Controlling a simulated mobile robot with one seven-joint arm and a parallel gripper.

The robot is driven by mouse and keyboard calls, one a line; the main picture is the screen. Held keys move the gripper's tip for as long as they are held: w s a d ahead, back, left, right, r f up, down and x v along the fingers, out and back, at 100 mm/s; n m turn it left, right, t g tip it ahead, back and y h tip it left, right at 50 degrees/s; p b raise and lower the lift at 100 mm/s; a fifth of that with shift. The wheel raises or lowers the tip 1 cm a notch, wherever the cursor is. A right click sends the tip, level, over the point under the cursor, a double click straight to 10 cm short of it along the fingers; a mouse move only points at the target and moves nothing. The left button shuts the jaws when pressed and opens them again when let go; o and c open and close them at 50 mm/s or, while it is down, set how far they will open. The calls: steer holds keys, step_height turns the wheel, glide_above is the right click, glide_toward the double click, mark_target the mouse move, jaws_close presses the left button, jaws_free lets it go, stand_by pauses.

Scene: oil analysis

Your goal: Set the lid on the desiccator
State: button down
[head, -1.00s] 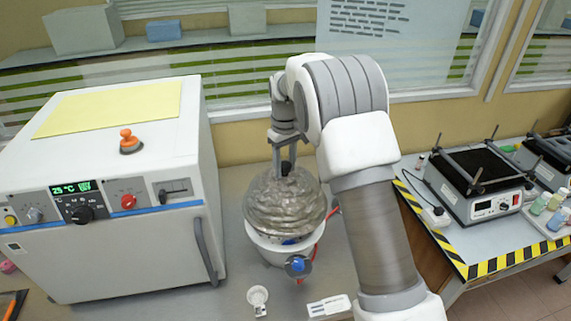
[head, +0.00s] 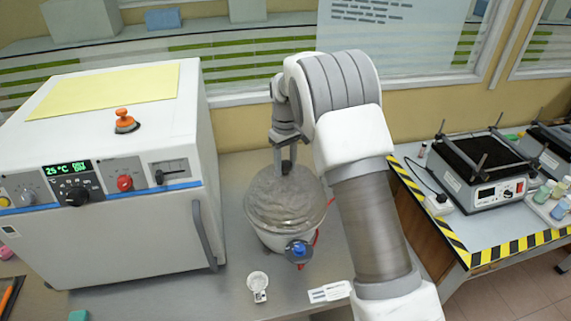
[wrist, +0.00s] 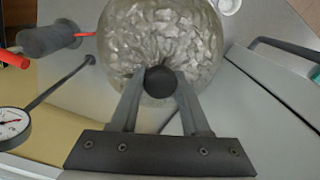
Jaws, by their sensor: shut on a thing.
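The desiccator lid (head: 284,203) is a clear, rippled glass dome with a dark knob on top. In the head view it sits over the mouth of the desiccator base (head: 275,241), a pale bowl with a blue stopcock at its front. The lid looks roughly level on the rim, but I cannot tell whether the rims touch all around. My gripper (head: 286,168) is above the dome, its fingers shut on the lid's dark knob. The wrist view shows the fingers on both sides of the knob (wrist: 161,82), with the glass dome (wrist: 160,35) beyond it.
A white oven (head: 120,225) with a handle stands close at the left. A small white dish piece (head: 258,284) and a white label card (head: 330,291) lie in front. A dial gauge (wrist: 12,124) shows in the wrist view. A hotplate device (head: 480,180) stands on the right bench.

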steer(key=shift+f+b, duration=0.4)
steer(key=shift+f, duration=0.1)
steer(key=shift+c, duration=1.8)
jaws_free()
steer(key=shift+o, duration=0.3)
steer(key=shift+f, duration=0.15)
